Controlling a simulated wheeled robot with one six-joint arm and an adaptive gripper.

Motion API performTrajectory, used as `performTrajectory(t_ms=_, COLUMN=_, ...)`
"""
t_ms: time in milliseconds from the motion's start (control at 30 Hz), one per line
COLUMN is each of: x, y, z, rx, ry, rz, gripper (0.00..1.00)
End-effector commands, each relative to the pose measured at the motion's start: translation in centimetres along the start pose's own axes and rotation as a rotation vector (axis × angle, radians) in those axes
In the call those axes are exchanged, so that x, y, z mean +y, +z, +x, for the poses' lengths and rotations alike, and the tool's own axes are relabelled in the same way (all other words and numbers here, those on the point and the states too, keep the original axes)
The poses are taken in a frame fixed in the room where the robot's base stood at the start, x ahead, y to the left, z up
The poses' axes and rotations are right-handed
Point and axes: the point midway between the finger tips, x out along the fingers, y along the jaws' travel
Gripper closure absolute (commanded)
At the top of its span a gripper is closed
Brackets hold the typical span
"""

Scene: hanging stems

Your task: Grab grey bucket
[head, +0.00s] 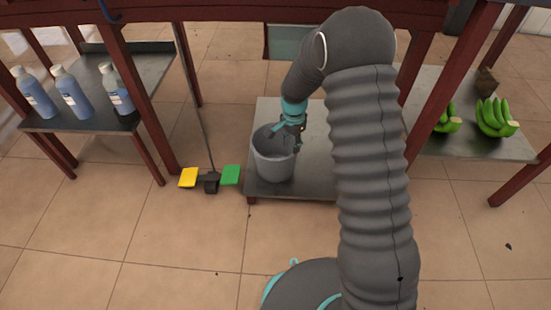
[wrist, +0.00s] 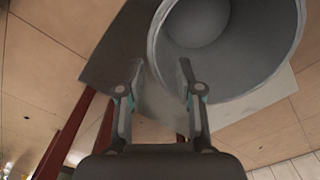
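The grey bucket (head: 271,166) stands upright on the low metal platform (head: 312,168) in the head view. My gripper (head: 289,136) is at the right part of its rim, pointing down, partly over the opening. In the wrist view the bucket (wrist: 252,72) fills the upper right, with its open mouth and inner base showing. My gripper (wrist: 161,68) is open there, its fingers well apart. The right finger overlaps the bucket's mouth and the left finger appears outside the rim. I cannot tell whether either finger touches the bucket.
Several blue bottles (head: 72,93) stand on a side table at left. Green bananas (head: 495,118) lie on a shelf at right. A black-handled stand with a yellow pad (head: 188,178) and a green pad (head: 230,175) is just left of the platform. Red posts frame the area.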

Motion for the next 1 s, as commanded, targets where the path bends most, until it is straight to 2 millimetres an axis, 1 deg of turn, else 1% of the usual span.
performTrajectory(t_ms=33, x=0.1, y=0.1, z=1.2, rx=-0.003, ry=0.004, rz=-0.001, gripper=0.64)
performTrajectory(t_ms=100, x=0.1, y=0.1, z=2.6, rx=-0.003, ry=0.004, rz=-0.001, gripper=0.64)
performTrajectory(t_ms=200, x=0.1, y=0.1, z=4.3, rx=-0.002, ry=0.003, rz=-0.002, gripper=0.64)
performTrajectory(t_ms=300, x=0.0, y=0.1, z=5.5, rx=-0.001, ry=0.002, rz=-0.002, gripper=0.64)
performTrajectory(t_ms=400, x=0.1, y=0.1, z=6.3, rx=-0.001, ry=0.002, rz=-0.002, gripper=0.64)
performTrajectory(t_ms=567, x=0.0, y=0.0, z=6.8, rx=0.000, ry=0.001, rz=-0.002, gripper=0.64)
performTrajectory(t_ms=633, x=0.0, y=0.0, z=7.3, rx=-0.001, ry=0.001, rz=-0.002, gripper=0.64)
performTrajectory(t_ms=900, x=-0.1, y=0.0, z=11.0, rx=-0.001, ry=0.002, rz=-0.002, gripper=0.64)
performTrajectory(t_ms=1000, x=-0.1, y=0.0, z=11.7, rx=-0.001, ry=0.002, rz=-0.002, gripper=0.64)
